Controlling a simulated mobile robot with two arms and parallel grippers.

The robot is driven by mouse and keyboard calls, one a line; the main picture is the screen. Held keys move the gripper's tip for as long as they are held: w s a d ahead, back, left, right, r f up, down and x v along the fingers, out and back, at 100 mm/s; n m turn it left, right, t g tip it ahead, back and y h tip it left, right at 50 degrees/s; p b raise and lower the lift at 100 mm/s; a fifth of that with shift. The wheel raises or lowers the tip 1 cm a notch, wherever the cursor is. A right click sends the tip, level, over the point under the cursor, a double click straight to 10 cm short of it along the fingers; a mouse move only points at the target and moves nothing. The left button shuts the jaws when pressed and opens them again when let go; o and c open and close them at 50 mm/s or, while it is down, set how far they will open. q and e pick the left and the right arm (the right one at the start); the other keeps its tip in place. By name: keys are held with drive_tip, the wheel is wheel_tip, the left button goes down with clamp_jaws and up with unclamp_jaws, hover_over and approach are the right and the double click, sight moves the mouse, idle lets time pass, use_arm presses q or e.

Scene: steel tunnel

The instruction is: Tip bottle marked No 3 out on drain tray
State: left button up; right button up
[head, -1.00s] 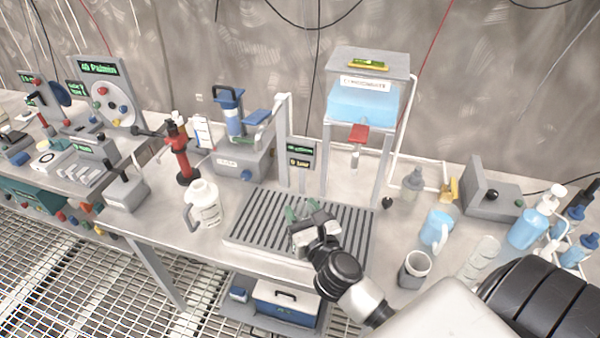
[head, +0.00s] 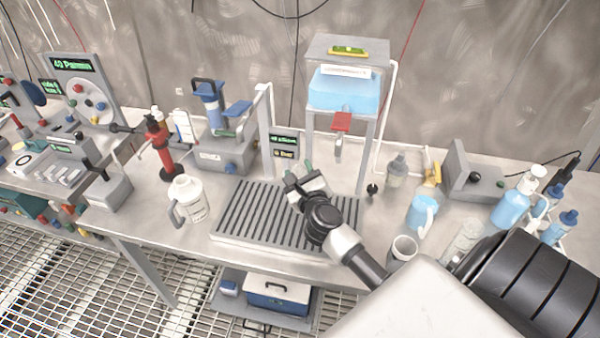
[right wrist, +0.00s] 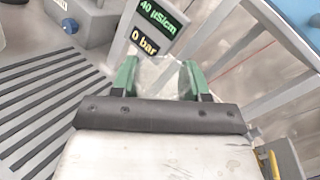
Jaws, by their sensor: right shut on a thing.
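My right gripper (head: 299,173) is over the rear right part of the slatted grey drain tray (head: 250,213). Its green fingers are shut on a clear, see-through bottle (right wrist: 160,75), which shows between them in the right wrist view. The gripper hides most of the bottle in the head view. No number can be read on it, and its tilt and contents cannot be told. The tray's slats (right wrist: 40,105) show at the left of the right wrist view. My left gripper is not in view.
A white jug (head: 190,200) stands just left of the tray. Behind it are a display post (head: 284,146) and a stand with a blue tank (head: 344,92).

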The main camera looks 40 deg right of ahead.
drive_tip(key=shift+r, duration=0.1)
drive_tip(key=shift+a+n+p, duration=0.1)
drive_tip(key=shift+n+p, duration=0.5)
drive_tip(key=shift+n, duration=0.2)
drive_tip(key=shift+s+n, duration=0.1)
drive_tip(key=shift+n, duration=0.3)
drive_tip(key=shift+f+n+p, duration=0.3)
drive_tip(key=shift+n+p, duration=0.25)
drive_tip(key=shift+n, duration=0.15)
drive_tip(key=shift+f+n, duration=0.25)
drive_tip(key=shift+n, duration=0.25)
